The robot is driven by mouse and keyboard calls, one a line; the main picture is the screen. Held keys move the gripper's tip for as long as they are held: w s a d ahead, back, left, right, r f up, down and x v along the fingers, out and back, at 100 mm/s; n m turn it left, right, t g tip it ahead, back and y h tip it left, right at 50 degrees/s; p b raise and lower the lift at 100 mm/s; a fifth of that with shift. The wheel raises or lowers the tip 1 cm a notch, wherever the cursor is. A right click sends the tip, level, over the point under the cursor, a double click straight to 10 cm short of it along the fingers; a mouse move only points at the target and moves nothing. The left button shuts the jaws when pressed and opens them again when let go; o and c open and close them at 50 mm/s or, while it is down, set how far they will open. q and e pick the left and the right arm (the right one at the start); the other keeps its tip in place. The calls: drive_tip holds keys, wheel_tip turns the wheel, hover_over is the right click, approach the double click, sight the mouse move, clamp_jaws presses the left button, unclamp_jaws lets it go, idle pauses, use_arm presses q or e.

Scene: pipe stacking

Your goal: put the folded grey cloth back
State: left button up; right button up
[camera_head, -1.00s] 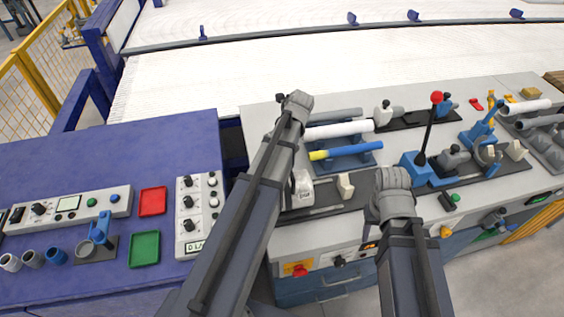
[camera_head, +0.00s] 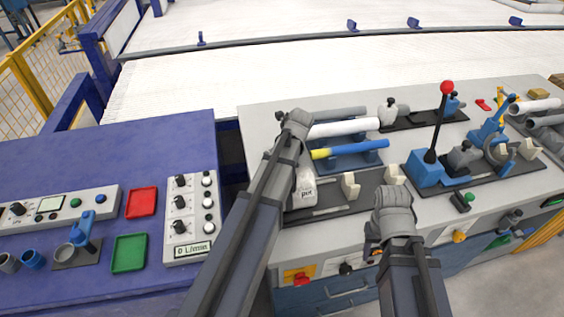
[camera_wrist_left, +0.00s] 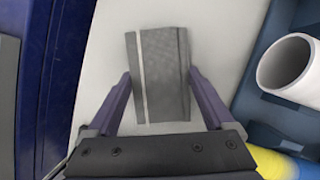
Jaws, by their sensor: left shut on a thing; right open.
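The folded grey cloth (camera_wrist_left: 163,75) shows in the left wrist view as a flat, ribbed grey piece with a pale strip along its left side. It lies between the two fingers of my left gripper (camera_wrist_left: 160,88), which is shut on it, over a pale surface. Whether the cloth touches that surface I cannot tell. In the head view my left wrist hides the cloth and the left fingertips. My right gripper (camera_head: 374,240) is open at the bench's front edge, partly hidden by its own wrist, with nothing seen in it.
A blue rack with a white pipe (camera_head: 343,128) and a blue-yellow pipe (camera_head: 350,149) lies right of my left wrist. A red-knobbed lever (camera_head: 440,120) stands further right. The blue table (camera_head: 120,165) holds a red tray (camera_head: 141,202), green tray (camera_head: 129,252) and control panel (camera_head: 190,250).

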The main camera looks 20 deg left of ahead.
use_arm(q)
drive_tip(key=shift+f, duration=0.2)
drive_tip(key=o, duration=0.9)
drive_tip(key=shift+r, duration=0.15)
drive_tip(key=shift+r, duration=0.2)
drive_tip(key=shift+p+v, duration=5.65)
drive_tip(key=shift+v, duration=0.25)
